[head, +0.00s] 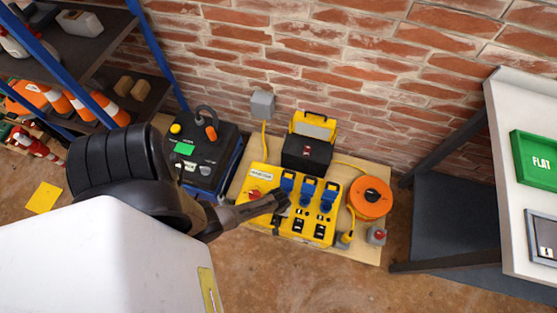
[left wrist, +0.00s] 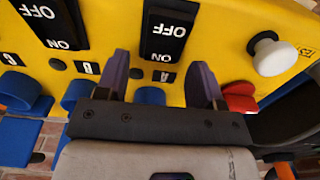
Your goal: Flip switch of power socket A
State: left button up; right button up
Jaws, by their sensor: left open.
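The yellow power box (head: 257,178) stands on a wooden board on the floor, with blue socket covers and a row of black switches. In the left wrist view, the yellow panel (left wrist: 215,25) carries the black rocker switch of socket A (left wrist: 168,30), marked OFF and ON, with a small A label (left wrist: 163,77) beside it. My left gripper (head: 284,199) is over the box in the head view. Its open fingers (left wrist: 160,78) straddle the A label, close to the switch's ON end. Contact cannot be told. My right gripper is in neither view.
A second switch (left wrist: 48,22), blue covers (left wrist: 78,93), a white knob (left wrist: 275,55) and a red part (left wrist: 238,95) are near the fingers. An orange cable reel (head: 370,197) stands right of the box, a black unit (head: 207,150) left. A brick wall is behind.

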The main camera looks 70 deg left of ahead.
pick_arm(q)
jog(key=shift+f, duration=0.55)
jog(key=c, duration=0.9)
jog(key=shift+s+d+r+y+p, duration=0.1)
jog(key=shift+s+r+y+p, duration=0.15)
jog(key=shift+y+p, duration=0.1)
jog(key=shift+c, duration=0.2)
jog(key=shift+d+t+y, duration=0.15)
jog(key=shift+t+y, duration=0.2)
jog(key=shift+t, duration=0.15)
jog(key=shift+d+t+y, duration=0.1)
jog(key=shift+t+y, duration=0.3)
jog(key=shift+y, duration=0.1)
jog(key=shift+t+y, duration=0.3)
jog(key=shift+y, duration=0.1)
jog(key=shift+r+y, duration=0.15)
jog(key=shift+y, duration=0.15)
